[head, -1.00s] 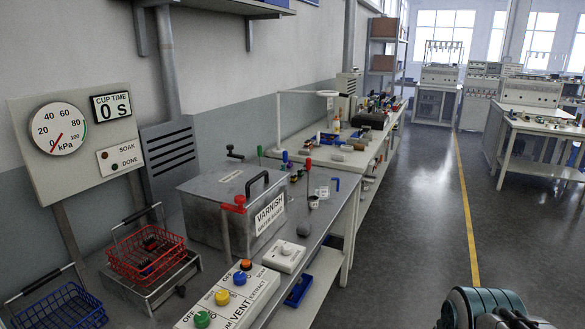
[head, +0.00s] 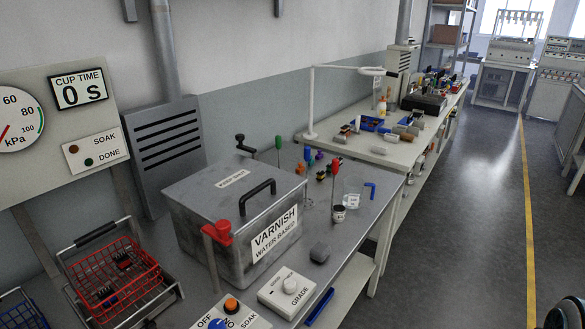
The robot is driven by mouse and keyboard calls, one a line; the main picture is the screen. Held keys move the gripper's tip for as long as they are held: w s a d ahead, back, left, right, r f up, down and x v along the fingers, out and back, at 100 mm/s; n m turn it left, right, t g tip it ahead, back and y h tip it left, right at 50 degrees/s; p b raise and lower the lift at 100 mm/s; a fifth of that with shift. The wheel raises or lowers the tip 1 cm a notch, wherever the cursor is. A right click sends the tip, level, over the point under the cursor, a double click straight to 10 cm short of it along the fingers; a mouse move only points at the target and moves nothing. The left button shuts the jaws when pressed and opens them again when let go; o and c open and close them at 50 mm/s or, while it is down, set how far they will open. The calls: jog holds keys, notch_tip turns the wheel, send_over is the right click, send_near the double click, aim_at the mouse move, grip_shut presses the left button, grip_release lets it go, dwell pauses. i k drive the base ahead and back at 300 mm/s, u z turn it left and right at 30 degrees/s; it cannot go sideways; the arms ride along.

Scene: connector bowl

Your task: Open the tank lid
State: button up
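The varnish tank (head: 209,252) is a grey metal box on the bench, with a label reading "VARNISH WATER BASED" on its front right side. Its flat grey lid (head: 206,192) lies shut on top. The lid has a black bar handle (head: 257,191) near its right edge. A red-topped clamp or lever (head: 220,234) stands at the tank's near side. My gripper is not in view. A dark rounded part at the lower right edge seems to be part of my arm.
A red wire basket (head: 112,276) stands left of the tank. A gauge panel (head: 58,130) is at the left. The floor at right is clear.

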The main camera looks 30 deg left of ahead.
aim_at(239, 189)
jog(key=u, duration=0.75)
jog(key=i, duration=0.85)
jog(key=u, duration=0.85)
